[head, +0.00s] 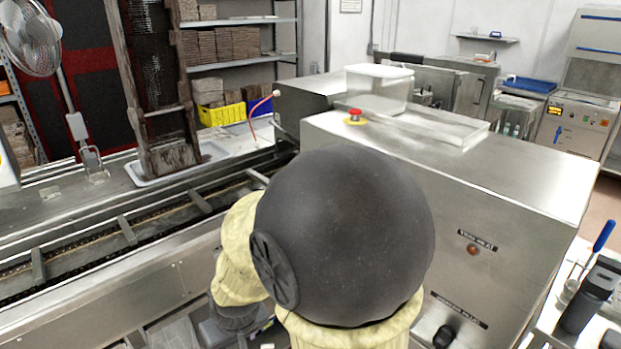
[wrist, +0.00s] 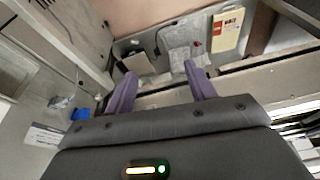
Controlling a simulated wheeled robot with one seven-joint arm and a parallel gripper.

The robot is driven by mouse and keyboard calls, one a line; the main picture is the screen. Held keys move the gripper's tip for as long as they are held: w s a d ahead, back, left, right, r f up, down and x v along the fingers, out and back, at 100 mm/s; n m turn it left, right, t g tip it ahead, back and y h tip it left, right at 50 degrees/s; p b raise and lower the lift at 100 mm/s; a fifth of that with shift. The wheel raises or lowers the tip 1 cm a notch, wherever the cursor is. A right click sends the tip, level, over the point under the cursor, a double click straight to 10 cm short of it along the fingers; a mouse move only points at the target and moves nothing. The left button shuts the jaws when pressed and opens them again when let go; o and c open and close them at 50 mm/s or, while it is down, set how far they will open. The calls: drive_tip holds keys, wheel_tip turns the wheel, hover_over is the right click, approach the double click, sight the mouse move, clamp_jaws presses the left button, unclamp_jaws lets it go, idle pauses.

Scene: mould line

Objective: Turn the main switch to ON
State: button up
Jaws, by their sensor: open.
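A steel machine cabinet (head: 520,225) stands on the right in the head view. On its front is a black rotary knob (head: 443,336) near the bottom edge, under a dark label plate (head: 459,309) too small to read surely. I cannot tell whether this knob is the main switch, nor its setting. My arm's large dark joint hides much of the cabinet front. My gripper (wrist: 160,70) shows in the wrist view with two purple fingers apart and nothing between them. It is out of sight in the head view. No switch is clear in the wrist view.
A red emergency button (head: 354,115) and a clear plastic bin (head: 379,88) are on the cabinet top. An amber lamp (head: 473,249) is on its front. A conveyor (head: 120,235) runs along the left. A bench with tools (head: 585,300) stands at the lower right.

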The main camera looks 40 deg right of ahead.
drive_tip(key=w+d+r+m+t+h+p, duration=0.1)
drive_tip(key=w+d+r+m+t+h, duration=0.15)
drive_tip(key=w, duration=0.55)
drive_tip(key=w+d+r+m+t+h, duration=0.1)
drive_tip(key=w+d+r+m+t, duration=0.15)
drive_tip(key=w, duration=0.65)
drive_tip(key=w+d+r+m+t+h+p, duration=0.1)
drive_tip(key=w+d+r+m+t+h, duration=0.15)
drive_tip(key=w, duration=0.55)
drive_tip(key=w+d+r+m+h+p, duration=0.1)
drive_tip(key=w+d+m+h, duration=0.15)
drive_tip(key=d, duration=0.25)
drive_tip(key=w+d+r+m+h, duration=0.2)
drive_tip(key=d+h, duration=0.2)
drive_tip(key=s+d+m+g+h+p, duration=0.1)
drive_tip(key=s+d+m+g+h, duration=0.4)
drive_tip(key=g, duration=0.3)
drive_tip(key=shift+d+f+m, duration=0.25)
drive_tip(key=shift+d+m, duration=0.15)
drive_tip(key=shift+m, duration=0.3)
drive_tip(key=shift+w+h, duration=0.1)
drive_tip(key=shift+h, duration=0.15)
drive_tip(key=w+d+p, duration=0.2)
drive_tip(key=d+p, duration=0.4)
drive_tip(key=d, duration=1.1)
drive_tip(key=shift+w+d, duration=0.15)
